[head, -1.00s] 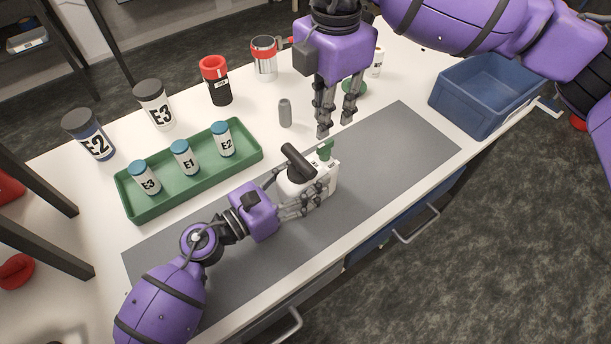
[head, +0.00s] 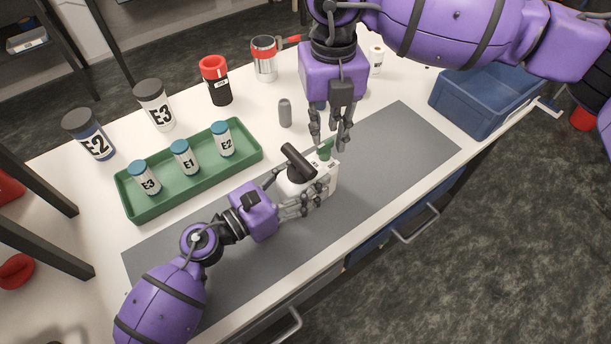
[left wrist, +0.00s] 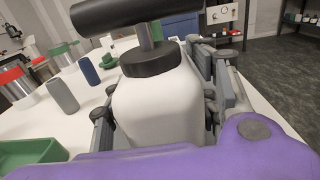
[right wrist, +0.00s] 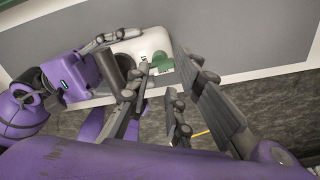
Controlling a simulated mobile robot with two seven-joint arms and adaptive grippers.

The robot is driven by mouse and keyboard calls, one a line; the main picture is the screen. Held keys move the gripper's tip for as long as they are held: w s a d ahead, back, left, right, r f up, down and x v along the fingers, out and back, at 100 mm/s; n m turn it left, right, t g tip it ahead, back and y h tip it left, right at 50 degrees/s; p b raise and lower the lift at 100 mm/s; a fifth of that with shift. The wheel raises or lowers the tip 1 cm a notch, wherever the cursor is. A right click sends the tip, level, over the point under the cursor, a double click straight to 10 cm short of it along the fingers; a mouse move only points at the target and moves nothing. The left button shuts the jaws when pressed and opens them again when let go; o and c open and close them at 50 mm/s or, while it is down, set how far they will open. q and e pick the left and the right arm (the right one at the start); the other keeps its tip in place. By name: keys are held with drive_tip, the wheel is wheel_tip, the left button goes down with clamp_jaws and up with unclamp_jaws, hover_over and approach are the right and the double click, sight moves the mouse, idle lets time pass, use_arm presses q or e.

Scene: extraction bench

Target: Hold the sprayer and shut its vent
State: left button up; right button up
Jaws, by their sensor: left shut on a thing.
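The white sprayer (head: 294,187) stands on the grey mat, with a black pump handle (head: 298,160) and a green vent (head: 325,152) on its top. The sprayer's white body (left wrist: 160,105) and black collar (left wrist: 150,62) fill the middle of the left wrist view. My left gripper (head: 308,200) is shut around the sprayer's body from the left. My right gripper (head: 329,145) points down just above the vent, fingers apart and empty. In the right wrist view the green vent (right wrist: 187,66) shows just beyond the fingertips; I cannot tell whether they touch it.
A green tray (head: 160,207) with small labelled bottles lies left of the sprayer. A grey cylinder (head: 285,113) stands behind it. Larger jars, a red-lidded black container (head: 216,82) and a steel mug (head: 265,60) line the back. A blue bin (head: 470,105) is at right. The mat's right part (head: 410,145) is clear.

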sight(326, 143)
drive_tip(key=n, duration=0.5)
drive_tip(key=shift+n, duration=0.4)
drive_tip(key=m, duration=0.4)
drive_tip(key=shift+m, duration=0.3)
drive_tip(key=m, duration=1.4)
wheel_tip(326, 143, down, 5)
clamp_jaws()
